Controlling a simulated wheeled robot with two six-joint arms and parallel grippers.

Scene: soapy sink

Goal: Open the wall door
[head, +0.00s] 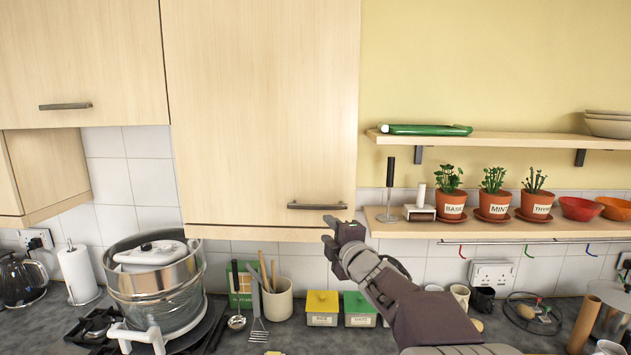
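The tall wooden wall door (262,110) is shut, its face flat. Its dark bar handle (318,206) runs level near the bottom right corner. My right gripper (329,231) is just below the handle's right part, near the door's lower edge. It looks apart from the handle, though the depth between them is hard to judge. Its fingertips are small and seen at an angle, so how far they are spread is unclear. Nothing shows held in them. My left gripper is not in view.
A second wall cabinet (80,55) with its own handle (65,106) adjoins on the left. A shelf (590,229) with potted herbs (492,194) is at right. A large steel pot (155,290) stands on the left; jars and utensils line the counter below. The space before the door is clear.

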